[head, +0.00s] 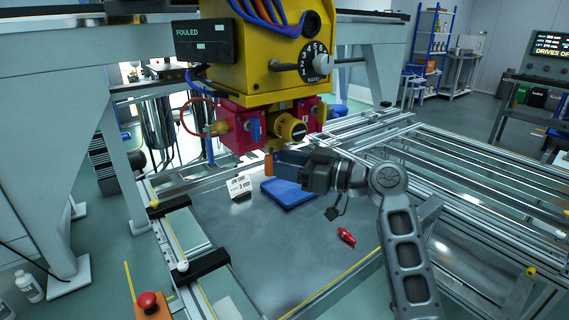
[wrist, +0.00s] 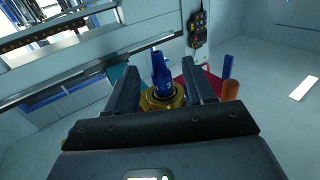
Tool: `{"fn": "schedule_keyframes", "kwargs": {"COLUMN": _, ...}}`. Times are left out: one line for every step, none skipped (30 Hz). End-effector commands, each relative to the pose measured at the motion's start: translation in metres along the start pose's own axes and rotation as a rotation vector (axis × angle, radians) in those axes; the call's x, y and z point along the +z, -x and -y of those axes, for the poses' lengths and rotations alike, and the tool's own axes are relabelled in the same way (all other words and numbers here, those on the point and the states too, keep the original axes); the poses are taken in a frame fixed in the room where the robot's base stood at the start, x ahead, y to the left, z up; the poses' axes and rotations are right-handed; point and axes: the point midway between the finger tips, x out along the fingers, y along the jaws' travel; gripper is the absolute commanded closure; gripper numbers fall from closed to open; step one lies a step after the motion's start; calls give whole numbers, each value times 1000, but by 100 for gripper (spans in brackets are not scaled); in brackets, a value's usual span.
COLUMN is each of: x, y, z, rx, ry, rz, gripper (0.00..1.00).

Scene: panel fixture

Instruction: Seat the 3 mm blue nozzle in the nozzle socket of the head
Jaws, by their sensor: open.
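In the wrist view, the blue nozzle (wrist: 160,72) is between the two fingers of my open gripper (wrist: 161,78). Gaps show beside it, and neither finger visibly grips it. Its wide end meets a gold collar (wrist: 163,100); I cannot tell how deep it sits. In the head view, my gripper (head: 288,164) is just below the head's red block (head: 238,133), under the yellow housing (head: 262,55). The nozzle and socket cannot be made out there.
A blue tray (head: 286,194) and a white label card (head: 240,187) are on the grey panel (head: 265,250). A red nozzle (head: 346,236) lies at its right. The head display (head: 205,40) reads FOULED. The panel's front area is clear.

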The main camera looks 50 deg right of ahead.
Motion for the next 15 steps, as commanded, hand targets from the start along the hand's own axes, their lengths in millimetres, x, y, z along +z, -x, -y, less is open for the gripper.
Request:
{"fn": "schedule_keyframes", "kwargs": {"x": 0, "y": 0, "z": 0, "rx": 0, "ry": 0, "rz": 0, "gripper": 47}}
{"fn": "schedule_keyframes", "kwargs": {"x": 0, "y": 0, "z": 0, "rx": 0, "ry": 0, "rz": 0, "gripper": 47}}
{"fn": "schedule_keyframes", "kwargs": {"x": 0, "y": 0, "z": 0, "rx": 0, "ry": 0, "rz": 0, "gripper": 47}}
{"fn": "schedule_keyframes", "kwargs": {"x": 0, "y": 0, "z": 0, "rx": 0, "ry": -1, "rz": 1, "gripper": 47}}
{"fn": "schedule_keyframes", "kwargs": {"x": 0, "y": 1, "z": 0, "rx": 0, "ry": 0, "rz": 1, "gripper": 47}}
{"fn": "schedule_keyframes", "kwargs": {"x": 1, "y": 2, "z": 0, "rx": 1, "ry": -1, "rz": 1, "gripper": 47}}
{"fn": "schedule_keyframes", "kwargs": {"x": 1, "y": 4, "z": 0, "rx": 1, "ry": -1, "rz": 1, "gripper": 47}}
{"fn": "schedule_keyframes", "kwargs": {"x": 1, "y": 7, "z": 0, "rx": 2, "ry": -1, "rz": 0, "gripper": 47}}
{"fn": "schedule_keyframes", "kwargs": {"x": 1, "y": 12, "z": -1, "rx": 3, "ry": 0, "rz": 0, "gripper": 47}}
{"fn": "schedule_keyframes", "kwargs": {"x": 1, "y": 16, "z": -1, "rx": 3, "ry": 0, "rz": 0, "gripper": 47}}
{"fn": "schedule_keyframes", "kwargs": {"x": 1, "y": 21, "z": -1, "rx": 3, "ry": 0, "rz": 0, "gripper": 47}}
{"fn": "schedule_keyframes", "kwargs": {"x": 2, "y": 28, "z": -1, "rx": 4, "ry": 0, "rz": 0, "gripper": 47}}
{"fn": "schedule_keyframes", "kwargs": {"x": 2, "y": 33, "z": -1, "rx": 4, "ry": 0, "rz": 0, "gripper": 47}}
{"fn": "schedule_keyframes", "kwargs": {"x": 2, "y": 38, "z": -1, "rx": 3, "ry": 0, "rz": 1, "gripper": 47}}
{"fn": "schedule_keyframes", "kwargs": {"x": 2, "y": 45, "z": -1, "rx": 4, "ry": 0, "rz": 0, "gripper": 47}}
